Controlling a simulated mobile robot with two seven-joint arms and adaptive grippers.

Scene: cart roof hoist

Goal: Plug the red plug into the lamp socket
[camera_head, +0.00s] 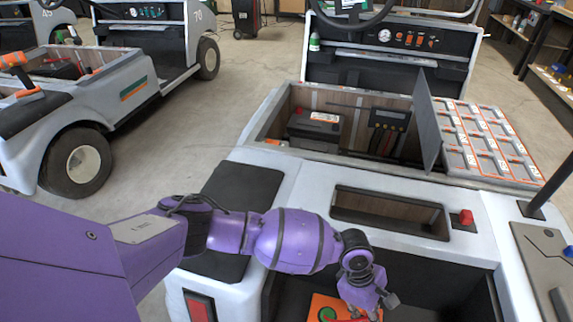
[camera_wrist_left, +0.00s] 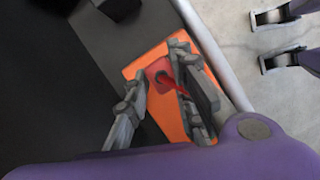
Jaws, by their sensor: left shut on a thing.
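The red plug (camera_wrist_left: 158,70) is a small squarish block with a dark centre and a red cord, between the fingers of my left gripper (camera_wrist_left: 161,62) in the left wrist view. My left gripper is shut on it, over an orange panel (camera_wrist_left: 135,68). In the head view, my left gripper (camera_head: 366,310) is at the bottom edge, beside the orange panel (camera_head: 318,301), which bears a green round part (camera_head: 327,314). The plug is mostly hidden there. I cannot make out the lamp socket or whether the plug touches the panel. My right gripper is not visible.
The white cart has an open bay with a battery (camera_head: 314,132), a raised dark lid (camera_head: 428,120) and a long recess (camera_head: 390,212). A red knob (camera_head: 466,217) stands right of the recess. Another cart (camera_head: 75,110) is parked at the left, with bare floor between.

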